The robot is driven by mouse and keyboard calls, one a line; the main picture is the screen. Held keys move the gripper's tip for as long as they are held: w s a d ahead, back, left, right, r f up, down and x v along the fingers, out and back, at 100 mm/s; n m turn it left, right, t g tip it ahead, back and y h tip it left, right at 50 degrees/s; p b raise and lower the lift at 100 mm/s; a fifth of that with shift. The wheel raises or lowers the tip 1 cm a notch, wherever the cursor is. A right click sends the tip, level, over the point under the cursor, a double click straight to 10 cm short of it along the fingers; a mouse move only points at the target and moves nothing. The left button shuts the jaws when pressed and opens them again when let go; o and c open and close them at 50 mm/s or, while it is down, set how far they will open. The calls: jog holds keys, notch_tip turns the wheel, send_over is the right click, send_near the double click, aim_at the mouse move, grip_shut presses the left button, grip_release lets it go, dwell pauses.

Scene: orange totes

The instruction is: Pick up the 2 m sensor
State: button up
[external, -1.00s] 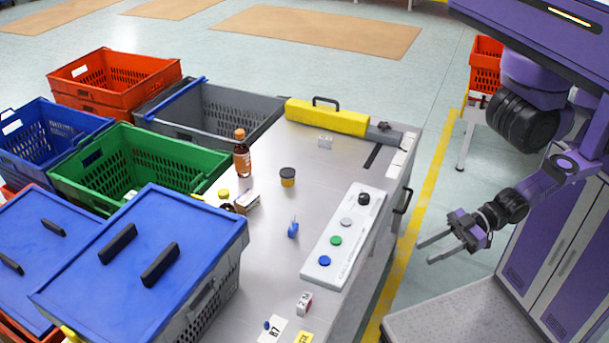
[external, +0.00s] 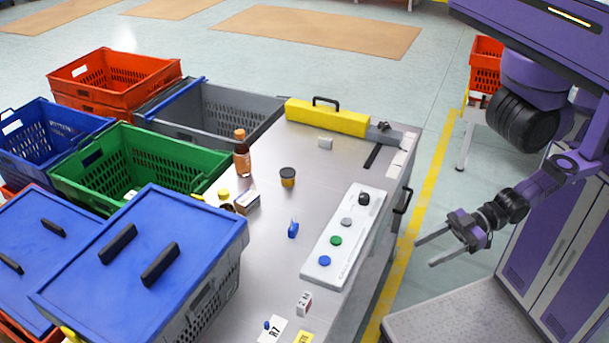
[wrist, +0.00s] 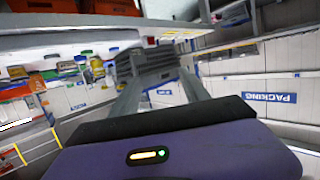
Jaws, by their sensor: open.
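A small white box with dark red marking (external: 304,303) stands near the front end of the grey table, by the white control panel's near end. It appears to be the 2 m sensor, but its lettering is too small to read surely. My gripper (external: 426,252) is open and empty. It hangs in the air to the right of the table, well apart from the box. In the wrist view its two fingers (wrist: 165,85) reach forward with nothing between them, and I cannot make out the box there.
The button panel (external: 345,235) lies on the table's right side, between gripper and table middle. A blue item (external: 293,229), a dark jar (external: 288,177), a brown bottle (external: 242,160) and a small white block (external: 325,143) stand on the table (external: 262,270). A blue-lidded tote (external: 195,235) borders its left.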

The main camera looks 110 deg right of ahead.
jog(key=shift+o, duration=1.4)
